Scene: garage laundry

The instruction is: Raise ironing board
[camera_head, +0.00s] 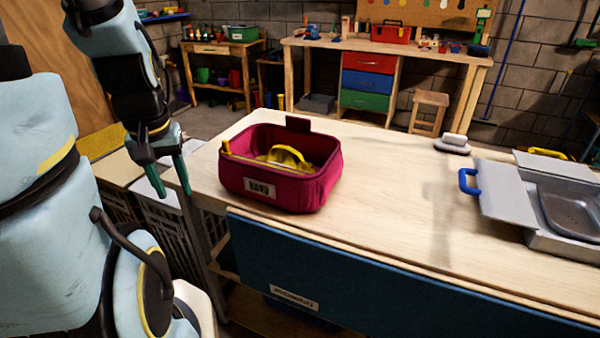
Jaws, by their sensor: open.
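A dark blue panel (370,285), which appears to be the ironing board, hangs down along the front of the wooden counter (400,205). It carries a small pale label (295,297) that I cannot read clearly. The panel's lower and right parts run out of the picture. My gripper (169,182) is open and empty, with its green fingers pointing down. It is beyond the counter's left end, left of the panel and apart from it.
A magenta fabric basket (325,178) with something yellow inside stands on the counter's left end. An iron-like object (453,144) and a grey sink unit (505,195) with a blue handle (466,182) are to the right. The counter's middle is clear. Crates (165,225) stand at left.

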